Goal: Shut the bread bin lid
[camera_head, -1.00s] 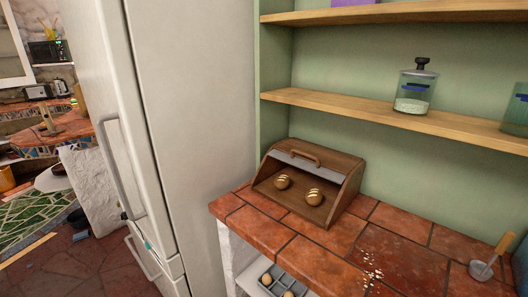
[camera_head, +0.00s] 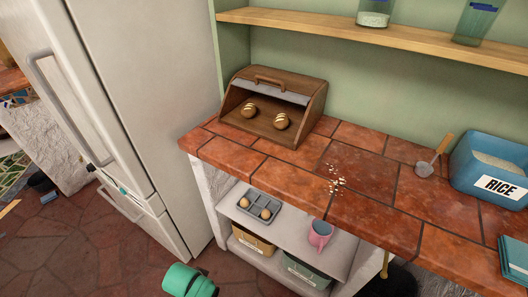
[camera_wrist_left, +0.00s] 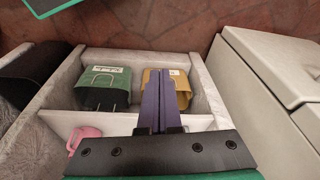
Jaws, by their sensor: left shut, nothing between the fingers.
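The wooden bread bin (camera_head: 312,112) stands on the tiled counter against the back wall, beside the fridge. Its lid (camera_head: 268,90) is up at the top with its wooden handle (camera_head: 270,79), and the front is open. Two striped rolls (camera_head: 249,110) lie inside. My left gripper (camera_wrist_left: 160,78) is shut and empty in the left wrist view, its purple fingers pointing over the lower shelves. The bin is not in that view. The left gripper's fingers do not show in the head view. My right gripper is in neither view.
The white fridge (camera_head: 150,100) stands left of the counter. Crumbs (camera_head: 336,182), a small scoop (camera_head: 425,167) and the rice bin (camera_head: 490,170) are on the counter. Below are a muffin tray (camera_head: 249,207), a pink mug (camera_head: 319,234) and boxes. A shelf hangs above.

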